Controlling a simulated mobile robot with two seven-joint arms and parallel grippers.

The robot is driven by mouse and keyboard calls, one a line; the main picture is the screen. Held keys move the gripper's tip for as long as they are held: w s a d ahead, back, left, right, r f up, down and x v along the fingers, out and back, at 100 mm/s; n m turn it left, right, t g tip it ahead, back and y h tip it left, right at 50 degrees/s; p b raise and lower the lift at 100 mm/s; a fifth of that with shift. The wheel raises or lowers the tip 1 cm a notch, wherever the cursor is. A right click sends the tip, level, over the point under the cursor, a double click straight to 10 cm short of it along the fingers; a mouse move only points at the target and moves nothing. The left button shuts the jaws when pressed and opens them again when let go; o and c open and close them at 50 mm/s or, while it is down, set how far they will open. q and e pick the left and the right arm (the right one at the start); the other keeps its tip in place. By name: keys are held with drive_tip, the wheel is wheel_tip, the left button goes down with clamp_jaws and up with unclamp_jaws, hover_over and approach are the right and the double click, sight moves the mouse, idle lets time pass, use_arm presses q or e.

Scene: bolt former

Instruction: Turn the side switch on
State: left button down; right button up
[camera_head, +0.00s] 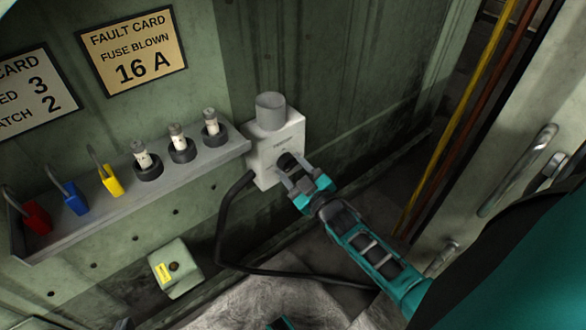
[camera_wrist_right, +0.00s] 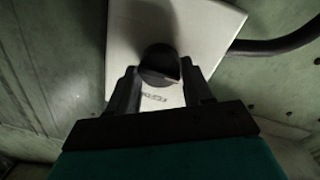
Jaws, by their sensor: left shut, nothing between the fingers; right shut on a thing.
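The side switch is a black rotary knob (camera_head: 288,161) on the front of a pale box (camera_head: 263,158) fixed to the green wall. My right gripper (camera_head: 291,170) reaches it from the lower right, its fingers shut on the knob. In the right wrist view the round dark knob (camera_wrist_right: 160,67) sits between the two fingers (camera_wrist_right: 160,85), with a raised ridge across it. Small lettering on the box below it is too blurred to read. The fingers of my left gripper do not show; only small teal bits appear at the picture's edges.
A shelf (camera_head: 75,222) left of the box holds several fuses and padlocks. A black cable (camera_head: 222,225) loops down from the box. A small pale box with a yellow label (camera_head: 175,268) is below. Yellow and brown pipes (camera_head: 462,120) stand at right.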

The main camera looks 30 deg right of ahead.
drive_tip(key=shift+r+m+p, duration=0.15)
drive_tip(key=shift+m+p, duration=0.6)
drive_tip(key=shift+m, duration=0.25)
drive_tip(key=shift+m+p, duration=0.65)
drive_tip(key=shift+m, duration=0.55)
drive_tip(key=m+p, duration=0.1)
drive_tip(key=m, duration=0.3)
drive_tip(key=shift+d+g, duration=0.1)
drive_tip(key=shift+g, duration=0.2)
drive_tip(key=m+y, duration=0.1)
drive_tip(key=m, duration=0.3)
drive_tip(key=shift+m, duration=0.3)
drive_tip(key=m, duration=0.3)
drive_tip(key=shift+d+m, duration=0.1)
drive_tip(key=shift+m, duration=0.6)
drive_tip(key=o, duration=1)
